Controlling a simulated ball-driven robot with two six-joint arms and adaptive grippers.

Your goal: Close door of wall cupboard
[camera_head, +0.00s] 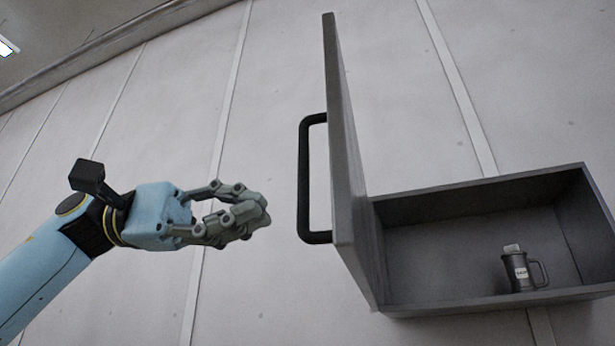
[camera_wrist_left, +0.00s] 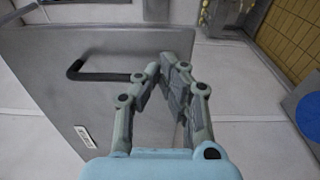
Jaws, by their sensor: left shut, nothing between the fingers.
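The grey wall cupboard (camera_head: 480,205) is at the right in the head view, with its front open. Its door (camera_head: 345,170) stands swung out on the cupboard's left side, seen nearly edge-on. A black bar handle (camera_head: 304,180) is on the door's left-facing side. My left gripper (camera_head: 266,208) is shut and empty, a little left of the handle and apart from it. In the left wrist view the door (camera_wrist_left: 100,50) and its handle (camera_wrist_left: 78,70) lie beyond my left gripper (camera_wrist_left: 170,62), with the handle at left. My right gripper is out of view.
A dark mug (camera_head: 518,272) with a pale label stands inside the cupboard on its floor. The pale panelled wall (camera_head: 270,90) behind is bare. A yellowish slatted surface (camera_wrist_left: 295,35) and a blue round thing (camera_wrist_left: 310,115) show at right in the left wrist view.

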